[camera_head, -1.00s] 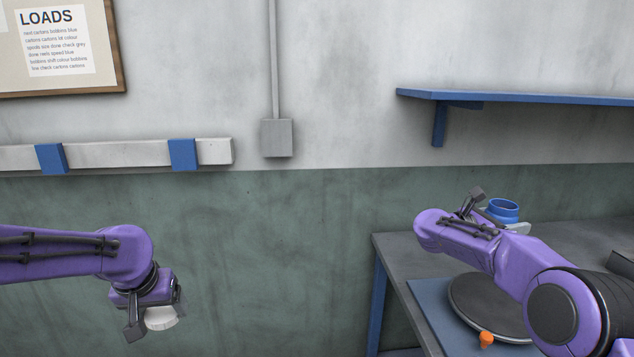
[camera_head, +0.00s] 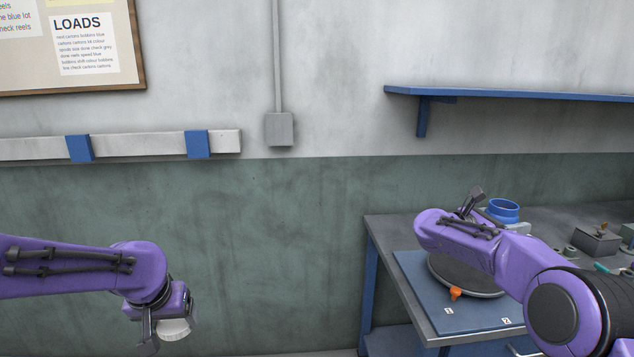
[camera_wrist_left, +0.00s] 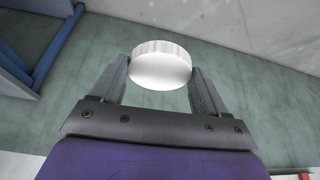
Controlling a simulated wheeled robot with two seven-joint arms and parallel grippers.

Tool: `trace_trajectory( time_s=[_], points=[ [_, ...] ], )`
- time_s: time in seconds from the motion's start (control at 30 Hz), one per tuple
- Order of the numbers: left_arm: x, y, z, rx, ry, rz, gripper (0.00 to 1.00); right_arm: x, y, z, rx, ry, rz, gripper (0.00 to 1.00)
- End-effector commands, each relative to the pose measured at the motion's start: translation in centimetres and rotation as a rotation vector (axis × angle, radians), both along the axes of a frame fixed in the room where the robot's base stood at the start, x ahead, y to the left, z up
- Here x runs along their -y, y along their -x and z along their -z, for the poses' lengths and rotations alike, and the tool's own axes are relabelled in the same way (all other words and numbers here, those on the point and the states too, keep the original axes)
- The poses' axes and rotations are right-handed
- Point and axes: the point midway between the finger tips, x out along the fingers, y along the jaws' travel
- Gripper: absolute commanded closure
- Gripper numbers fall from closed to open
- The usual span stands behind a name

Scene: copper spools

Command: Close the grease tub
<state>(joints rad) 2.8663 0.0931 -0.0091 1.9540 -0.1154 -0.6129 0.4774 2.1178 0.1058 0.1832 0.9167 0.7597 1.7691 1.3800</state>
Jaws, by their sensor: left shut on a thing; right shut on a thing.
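A white, ridged round lid (camera_head: 176,330) is in my left gripper (camera_head: 160,325), low at the left and away from the bench. In the left wrist view the lid (camera_wrist_left: 160,66) sits between the two fingers of the gripper (camera_wrist_left: 158,80), which are shut on its sides. A blue round tub (camera_head: 503,210), with its open rim facing up, is at my right gripper (camera_head: 490,213), which is shut on it. My right forearm hides part of the gripper and the tub's lower side. The tub and the lid are far apart.
A grey box (camera_head: 597,240) is further right. A blue shelf (camera_head: 500,93) is above. The space between my arms is clear.

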Motion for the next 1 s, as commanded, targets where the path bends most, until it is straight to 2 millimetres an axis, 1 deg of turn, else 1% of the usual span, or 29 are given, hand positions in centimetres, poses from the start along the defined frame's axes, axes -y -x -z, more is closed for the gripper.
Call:
trace_trajectory(
  time_s=[0.27,0.43,0.57,0.6,0.8,0.93,1.0],
  points=[
    [3.7,1.7,3.8,-0.002,-0.007,0.065,0.53,-0.1,-0.1,-0.1,0.001,0.002,-0.002,0.82],
    [6.4,3.3,6.5,-0.003,-0.004,0.12,0.53,0.0,0.0,-0.1,0.001,0.002,0.0,0.82],
    [8.3,5.0,8.7,-0.01,0.003,0.162,0.53,0.1,0.0,-0.1,0.001,0.002,0.001,0.82],
    [8.6,5.2,8.9,-0.007,0.005,0.168,0.53,-0.1,0.1,0.1,-0.001,0.002,-0.009,0.82],
    [8.5,5.1,8.7,-0.005,0.006,0.165,0.53,-2.0,1.3,1.5,-0.003,0.001,-0.117,0.82],
    [8.5,5.0,8.7,-0.005,0.006,0.164,0.53,-4.0,2.4,3.0,-0.002,0.0,-0.235,0.82],
    [8.5,5.0,8.7,-0.005,0.006,0.165,0.53,-5.6,3.3,4.3,-0.003,0.001,-0.329,0.82]
  ],
)
